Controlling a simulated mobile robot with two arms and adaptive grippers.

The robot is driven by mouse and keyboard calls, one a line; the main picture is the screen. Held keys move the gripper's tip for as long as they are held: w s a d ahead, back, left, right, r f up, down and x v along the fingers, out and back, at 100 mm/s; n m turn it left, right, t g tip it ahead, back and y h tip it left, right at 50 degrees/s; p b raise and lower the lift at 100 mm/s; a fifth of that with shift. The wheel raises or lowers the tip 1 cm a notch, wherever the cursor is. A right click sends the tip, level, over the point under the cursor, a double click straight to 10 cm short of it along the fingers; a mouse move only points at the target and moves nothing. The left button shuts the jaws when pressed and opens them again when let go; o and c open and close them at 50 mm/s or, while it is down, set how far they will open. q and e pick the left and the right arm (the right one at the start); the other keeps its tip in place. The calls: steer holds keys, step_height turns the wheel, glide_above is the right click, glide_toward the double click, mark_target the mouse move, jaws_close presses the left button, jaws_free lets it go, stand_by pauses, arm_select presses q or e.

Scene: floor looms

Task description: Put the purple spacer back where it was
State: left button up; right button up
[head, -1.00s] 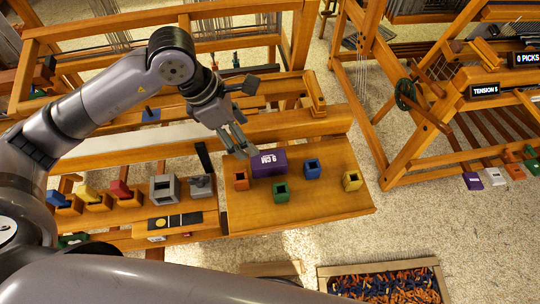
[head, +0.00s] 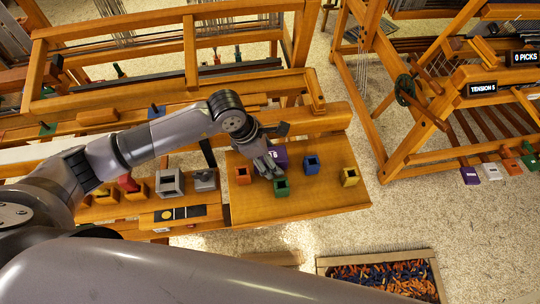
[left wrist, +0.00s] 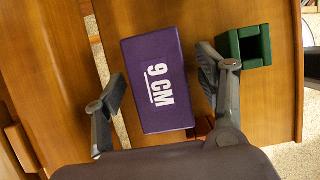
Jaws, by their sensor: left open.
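The purple spacer (head: 281,153), a block marked "9 CM", lies on the wooden board (head: 325,200) of the loom. In the head view my left gripper (head: 268,170) is in front of it and hides much of it. In the left wrist view the spacer (left wrist: 155,75) shows its label between the two spread fingers of my left gripper (left wrist: 160,85). Gaps show between the spacer and both fingers. Whether the fingertips are down at its sides or above it, I cannot tell. My right gripper is not in view.
A green block (head: 282,187) is close to my left gripper, with an orange block (head: 242,175), a blue block (head: 311,166) and a yellow block (head: 349,177) around. Grey blocks (head: 170,183) sit left of the board. A crate (head: 433,262) of coloured pieces stands on the floor.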

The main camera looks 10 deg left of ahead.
arm_select(q)
steer(key=shift+f, duration=0.1)
steer(key=shift+c, duration=0.2)
steer(key=c, duration=1.4)
